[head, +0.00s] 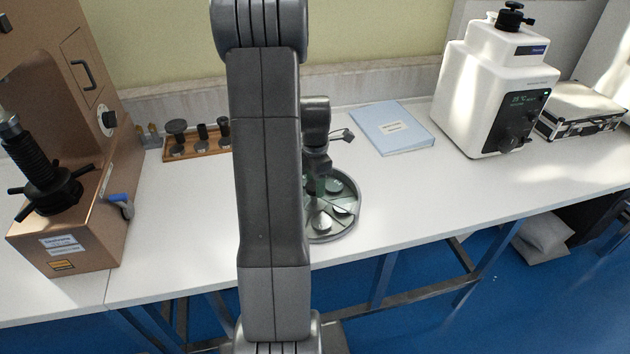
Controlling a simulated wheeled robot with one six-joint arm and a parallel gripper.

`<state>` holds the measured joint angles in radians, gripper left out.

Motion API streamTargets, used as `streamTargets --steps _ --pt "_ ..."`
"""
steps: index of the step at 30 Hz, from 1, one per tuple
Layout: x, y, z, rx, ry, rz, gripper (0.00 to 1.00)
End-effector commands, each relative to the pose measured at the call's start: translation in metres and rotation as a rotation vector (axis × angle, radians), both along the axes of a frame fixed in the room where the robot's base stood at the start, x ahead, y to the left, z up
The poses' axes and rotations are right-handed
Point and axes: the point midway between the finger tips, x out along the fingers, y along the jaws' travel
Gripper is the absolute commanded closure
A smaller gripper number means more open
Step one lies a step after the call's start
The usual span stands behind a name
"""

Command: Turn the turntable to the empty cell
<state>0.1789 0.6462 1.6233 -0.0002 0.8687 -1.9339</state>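The turntable (350,222) is a round, dark-rimmed dish with radial dividers on the white bench, right of my arm. Several cells show. At least two hold pale round pieces, one at the front (322,222) and one at the back right (334,186). The left part of the turntable is hidden behind my arm, so I cannot tell which cell is empty. My gripper (318,186) is over the back left part of the turntable, pointing down. Its fingertips are too small and partly hidden, so its opening and any contact are unclear.
A brown hardness tester (85,215) stands at the left. A wooden rack (185,155) with dark pieces is at the back. A blue folder (392,128), a white tester (470,95) and a case (585,108) are right. The bench (430,195) is clear right of the turntable.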

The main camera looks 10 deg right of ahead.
Motion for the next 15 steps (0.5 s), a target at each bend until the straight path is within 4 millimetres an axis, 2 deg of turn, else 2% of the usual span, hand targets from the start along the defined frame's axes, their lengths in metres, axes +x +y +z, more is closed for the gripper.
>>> streamTargets --steps 10,15 --pt "-0.001 0.000 0.000 0.001 0.002 0.000 0.36" --pt "0.000 0.000 0.016 0.000 -0.001 0.000 0.36"
